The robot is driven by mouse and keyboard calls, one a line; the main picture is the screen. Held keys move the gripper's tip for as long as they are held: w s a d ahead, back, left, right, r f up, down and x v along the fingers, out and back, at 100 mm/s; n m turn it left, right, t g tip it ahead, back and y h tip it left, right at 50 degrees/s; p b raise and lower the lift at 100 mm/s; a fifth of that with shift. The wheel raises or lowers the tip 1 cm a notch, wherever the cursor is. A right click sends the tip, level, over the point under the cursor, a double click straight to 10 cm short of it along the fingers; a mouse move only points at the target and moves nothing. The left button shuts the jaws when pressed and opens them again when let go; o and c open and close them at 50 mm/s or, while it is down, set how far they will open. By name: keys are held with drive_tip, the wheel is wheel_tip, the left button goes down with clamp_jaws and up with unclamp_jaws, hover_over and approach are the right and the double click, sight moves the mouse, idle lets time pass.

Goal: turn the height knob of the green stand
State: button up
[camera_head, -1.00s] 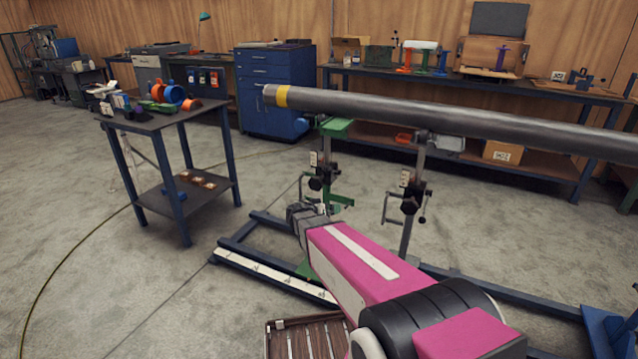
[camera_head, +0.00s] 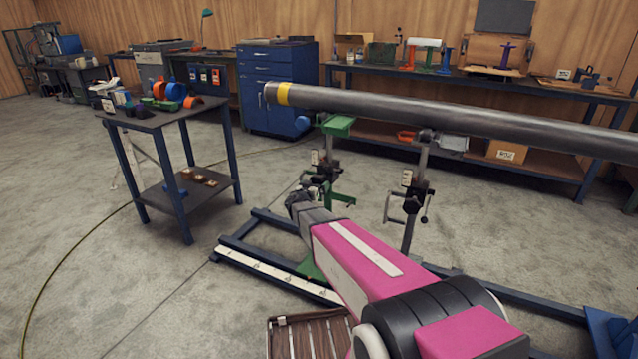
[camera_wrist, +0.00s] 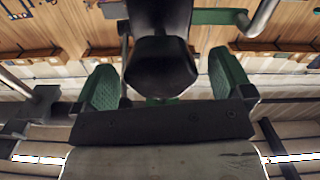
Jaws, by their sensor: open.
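The green stand (camera_head: 338,127) stands under the left end of the pipe. Its black height knob (camera_wrist: 160,66) fills the middle of the wrist view, between the two green finger pads of my gripper (camera_wrist: 165,85). The gripper is open, with a gap on each side of the knob, so it does not look gripped. In the head view my gripper (camera_head: 297,200) is at the stand's post, just below the dark clamp parts. My wrist hides part of the stand's lower post there.
The long grey pipe (camera_head: 450,120) with a yellow band lies across this stand and a grey stand (camera_head: 418,180) to the right. A green crank handle (camera_head: 343,199) juts right of the post. Blue base rails (camera_head: 240,245) run along the floor. A small table (camera_head: 150,122) stands left.

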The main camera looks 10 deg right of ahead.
sight(319, 181)
drive_tip(key=shift+x, duration=1.7)
drive_tip(key=c, duration=0.9)
